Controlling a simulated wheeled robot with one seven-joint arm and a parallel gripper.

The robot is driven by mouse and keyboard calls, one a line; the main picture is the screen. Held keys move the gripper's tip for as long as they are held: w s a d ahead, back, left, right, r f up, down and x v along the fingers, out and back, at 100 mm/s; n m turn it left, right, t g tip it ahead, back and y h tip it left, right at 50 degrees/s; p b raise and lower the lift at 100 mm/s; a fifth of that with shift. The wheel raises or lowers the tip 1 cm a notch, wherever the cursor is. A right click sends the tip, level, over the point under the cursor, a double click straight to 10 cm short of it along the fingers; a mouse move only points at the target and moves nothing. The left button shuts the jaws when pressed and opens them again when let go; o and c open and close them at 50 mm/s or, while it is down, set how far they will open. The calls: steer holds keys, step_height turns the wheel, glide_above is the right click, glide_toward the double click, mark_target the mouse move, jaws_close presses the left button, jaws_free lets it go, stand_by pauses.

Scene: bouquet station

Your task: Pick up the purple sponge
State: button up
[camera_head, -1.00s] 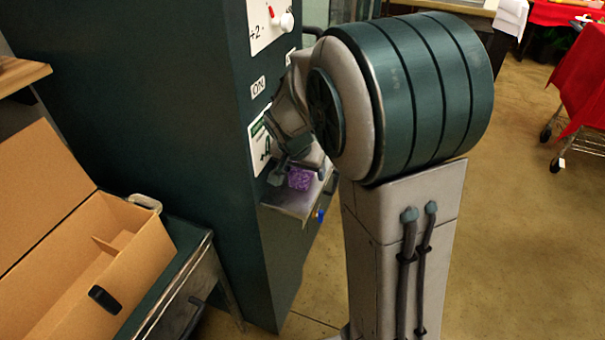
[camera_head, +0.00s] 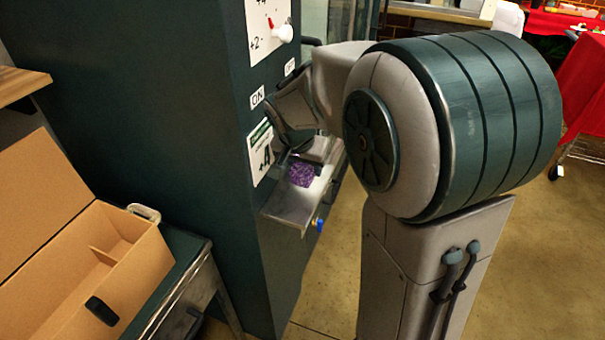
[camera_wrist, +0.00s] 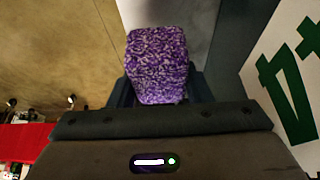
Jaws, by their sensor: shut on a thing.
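The purple sponge (camera_wrist: 157,65) is a speckled block, held between the fingers of my gripper (camera_wrist: 160,92) in the wrist view. My gripper is shut on it. In the head view the sponge (camera_head: 301,173) shows just above the small metal shelf (camera_head: 290,207) on the side of the dark green cabinet. My gripper (camera_head: 300,158) is partly hidden there behind my own arm. I cannot tell whether the sponge still touches the shelf.
The dark green cabinet (camera_head: 150,90) stands close on the left of my arm, with a "+A" sign (camera_head: 261,150) beside the gripper. An open cardboard box (camera_head: 140,262) sits on a table at lower left. A red-draped cart (camera_head: 585,90) stands at far right.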

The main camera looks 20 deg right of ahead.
steer(key=s+d+r, duration=0.6)
steer(key=s, duration=0.2)
steer(key=shift+s+d+r+b, duration=0.2)
steer(key=shift+s+d+b, duration=0.1)
steer(key=o, duration=0.4)
steer(key=c, duration=0.3)
